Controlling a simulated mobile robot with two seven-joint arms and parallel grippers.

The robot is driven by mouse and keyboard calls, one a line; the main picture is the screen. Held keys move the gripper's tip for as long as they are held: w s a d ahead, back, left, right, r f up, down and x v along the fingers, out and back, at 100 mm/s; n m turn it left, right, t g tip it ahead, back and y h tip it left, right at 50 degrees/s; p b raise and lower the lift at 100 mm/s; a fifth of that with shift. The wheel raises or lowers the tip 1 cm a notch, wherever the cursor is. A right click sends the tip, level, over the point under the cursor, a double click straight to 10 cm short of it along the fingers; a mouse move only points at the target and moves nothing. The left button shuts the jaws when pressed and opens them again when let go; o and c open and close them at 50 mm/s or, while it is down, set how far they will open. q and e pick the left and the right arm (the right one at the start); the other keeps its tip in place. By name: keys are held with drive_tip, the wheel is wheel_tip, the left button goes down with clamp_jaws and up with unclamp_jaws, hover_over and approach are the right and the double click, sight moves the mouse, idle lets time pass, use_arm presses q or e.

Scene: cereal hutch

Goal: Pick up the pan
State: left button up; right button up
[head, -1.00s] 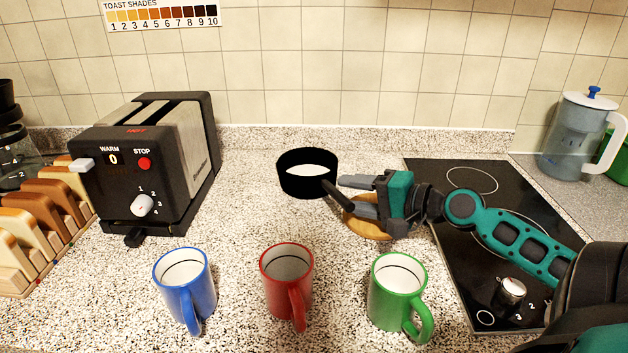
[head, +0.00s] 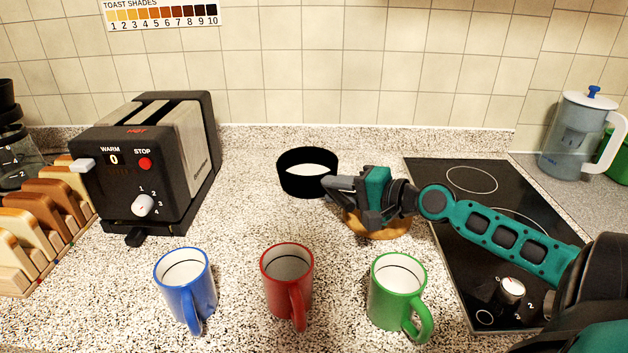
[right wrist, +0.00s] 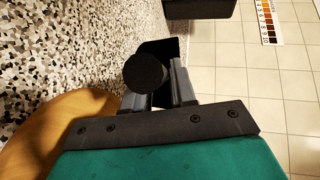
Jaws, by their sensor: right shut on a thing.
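The black pan (head: 307,181) stands on the speckled counter near the back wall, its inside pale. My right gripper (head: 334,187) is at the pan's right side and shut on its handle. In the right wrist view the round dark end of the pan's handle (right wrist: 146,71) shows at the fingers of my right gripper (right wrist: 160,88). Most of the handle is hidden by the gripper in the head view. My left gripper is in no view.
A round wooden board (head: 380,232) lies under my right gripper. Blue (head: 190,297), red (head: 285,283) and green (head: 396,299) mugs stand in front. A black toaster (head: 140,182) is left, a black hob (head: 505,225) right, and a jug (head: 575,140) far right.

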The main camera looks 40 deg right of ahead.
clamp_jaws()
drive_tip(key=shift+r, duration=0.15)
drive_tip(key=shift+r, duration=0.15)
